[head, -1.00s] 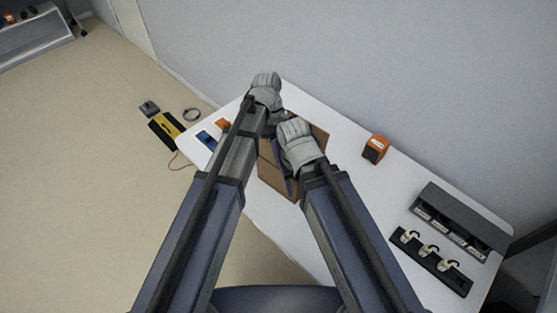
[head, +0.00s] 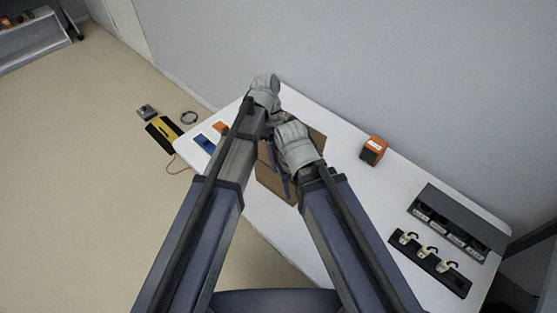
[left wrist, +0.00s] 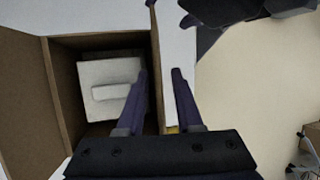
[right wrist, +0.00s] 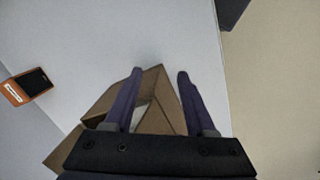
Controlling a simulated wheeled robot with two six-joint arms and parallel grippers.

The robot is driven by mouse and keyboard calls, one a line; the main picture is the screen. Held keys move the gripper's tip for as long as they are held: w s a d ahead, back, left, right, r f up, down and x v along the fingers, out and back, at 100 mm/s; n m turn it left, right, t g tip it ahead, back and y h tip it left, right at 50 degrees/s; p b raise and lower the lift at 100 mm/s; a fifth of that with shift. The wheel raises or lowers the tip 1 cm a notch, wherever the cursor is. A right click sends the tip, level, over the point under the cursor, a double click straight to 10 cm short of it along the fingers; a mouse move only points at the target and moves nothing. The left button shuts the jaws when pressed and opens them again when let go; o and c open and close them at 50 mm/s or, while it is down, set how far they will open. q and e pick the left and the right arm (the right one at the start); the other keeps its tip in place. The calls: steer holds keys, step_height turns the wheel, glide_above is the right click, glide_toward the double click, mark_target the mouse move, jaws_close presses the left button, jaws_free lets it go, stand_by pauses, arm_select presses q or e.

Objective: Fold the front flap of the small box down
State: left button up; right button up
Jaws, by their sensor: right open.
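The small box (head: 277,186) is brown cardboard on the white table, largely hidden by my arms in the head view. In the left wrist view the box (left wrist: 57,110) is open at the top, with a white block (left wrist: 110,85) inside and a flap (left wrist: 20,90) spread at the left. My left gripper (left wrist: 160,82) is open, its fingers on either side of the box's right wall. My right gripper (right wrist: 160,82) is open over the box (right wrist: 100,112), with raised cardboard between and below its fingers. Contact with the cardboard is unclear. I cannot tell which flap is the front one.
An orange device (head: 374,150) stands right of the box. A dark compartment unit (head: 457,222) and a black rack (head: 430,263) occupy the table's right end. A blue item (head: 206,143) lies at the left. A yellow-and-black item (head: 163,133) is on the floor.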

arm_select(q)
steer(key=p+v, duration=0.6)
steer(key=v, duration=0.1)
steer(key=shift+w+r+p, duration=0.2)
steer(key=shift+r+p, duration=0.15)
arm_select(e)
step_height(320, 180, up, 7)
arm_select(q)
steer(key=shift+a, duration=0.1)
arm_select(e)
steer(key=shift+f, duration=0.1)
